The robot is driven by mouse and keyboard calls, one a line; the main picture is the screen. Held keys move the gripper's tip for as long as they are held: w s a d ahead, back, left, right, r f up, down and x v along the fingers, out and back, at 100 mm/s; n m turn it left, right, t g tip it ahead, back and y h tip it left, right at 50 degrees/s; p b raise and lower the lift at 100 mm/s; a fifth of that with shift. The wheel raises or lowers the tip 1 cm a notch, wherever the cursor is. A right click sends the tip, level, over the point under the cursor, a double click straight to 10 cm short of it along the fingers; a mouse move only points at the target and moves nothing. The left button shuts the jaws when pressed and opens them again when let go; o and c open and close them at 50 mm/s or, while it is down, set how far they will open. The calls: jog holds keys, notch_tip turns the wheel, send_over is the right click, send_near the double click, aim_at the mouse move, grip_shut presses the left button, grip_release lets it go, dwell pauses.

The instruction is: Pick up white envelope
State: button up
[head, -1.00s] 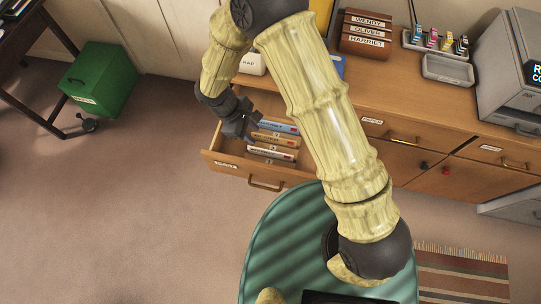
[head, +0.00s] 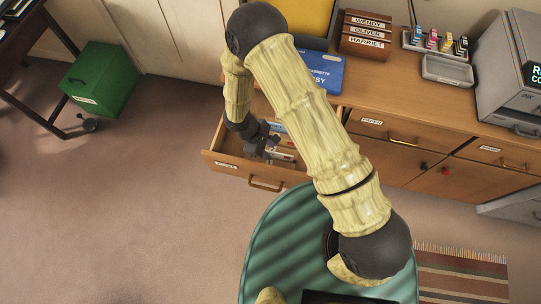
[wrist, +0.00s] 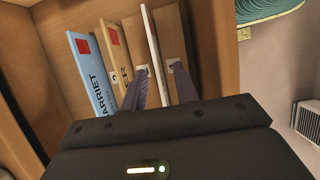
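A thin white envelope (wrist: 152,45) stands on edge in the open drawer (head: 230,165), seen nearly edge-on in the wrist view. My gripper (wrist: 158,72) is open, with one finger on each side of the white envelope and visible gaps between. The fingers reach down into the row, and their dark body hides the near end of the envelope. In the head view my gripper (head: 262,145) is over the drawer and covers part of its contents.
Left of the fingers in the wrist view stand a tan envelope (wrist: 115,60) and a blue one marked HARRIET (wrist: 88,75). Brown pieces stand to the right, close to the drawer wall (wrist: 228,50). A blue box (head: 322,72) lies on the cabinet top.

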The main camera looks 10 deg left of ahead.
aim_at(272, 154)
jog(key=shift+w+a+p+x, duration=0.1)
jog(key=shift+p+x, duration=0.1)
jog(key=shift+x, duration=1.1)
jog(key=shift+w+a+p+x, duration=0.1)
jog(key=shift+p+x, duration=0.1)
jog(key=shift+x, duration=1.1)
jog(key=shift+f, duration=0.2)
grip_shut()
